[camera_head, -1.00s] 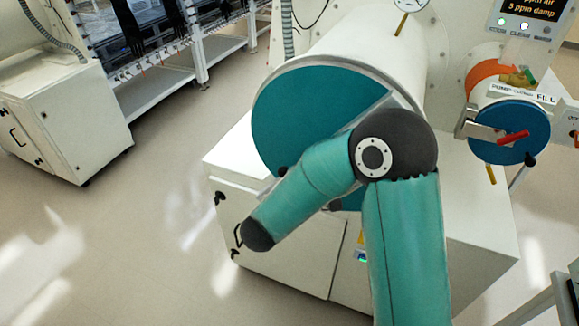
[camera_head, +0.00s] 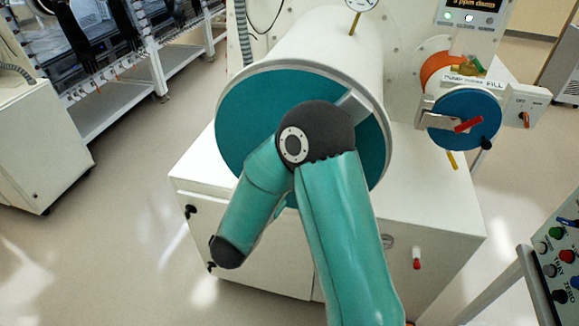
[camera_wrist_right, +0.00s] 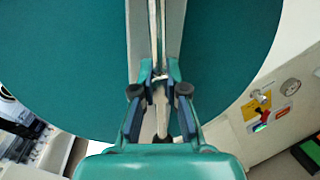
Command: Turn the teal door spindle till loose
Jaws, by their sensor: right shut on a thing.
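The large round teal door (camera_head: 240,115) closes the front of a white cylinder, with a pale bar (camera_head: 353,104) across it. My teal-sleeved right arm stands in front of the door and hides its middle and my right gripper in the head view. In the right wrist view the teal door (camera_wrist_right: 60,60) fills the background and the bar (camera_wrist_right: 140,35) runs up the middle. My right gripper (camera_wrist_right: 159,90) is shut on a slim grey metal part at the bar, seemingly the spindle's handle. How far the spindle is turned cannot be told. My left gripper is not in view.
A smaller blue round door (camera_head: 450,108) with a red handle (camera_head: 468,125) is at the right. A button panel (camera_head: 562,262) stands at the right edge. The white cabinet (camera_head: 250,240) is below the cylinder. Open floor lies left.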

